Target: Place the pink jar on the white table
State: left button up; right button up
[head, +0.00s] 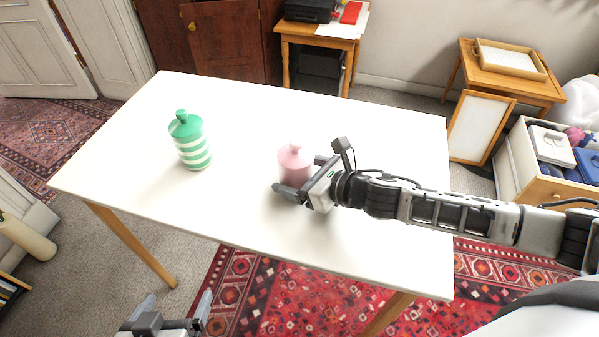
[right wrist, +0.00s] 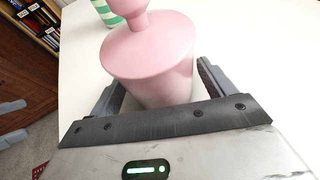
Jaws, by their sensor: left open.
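The pink jar (head: 294,163) with a knobbed lid stands upright on the white table (head: 235,118), right of the middle. It fills the upper middle of the right wrist view (right wrist: 152,55). My right gripper (head: 301,177) is low over the table, with its fingers on either side of the jar; I cannot tell if they press on it. The jar's lower part is partly hidden by the gripper. My left gripper (head: 168,312) is open and empty, below the table's front edge at the bottom of the head view.
A green and white striped jar (head: 190,142) stands on the table to the left. The table's middle and back are clear. A small side table (head: 318,32), a wooden frame (head: 481,127) and an open drawer unit (head: 535,178) stand beyond it.

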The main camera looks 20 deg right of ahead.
jog(key=shift+r, duration=0.15)
jog(key=v, duration=1)
jog(key=shift+s+d, duration=0.2)
jog(key=shift+s+d+r+b, duration=0.15)
jog(key=shift+s+d+b, duration=0.1)
jog(key=shift+s+b, duration=0.15)
jog(key=shift+s+d+r, duration=0.1)
jog(key=shift+s+r, duration=0.05)
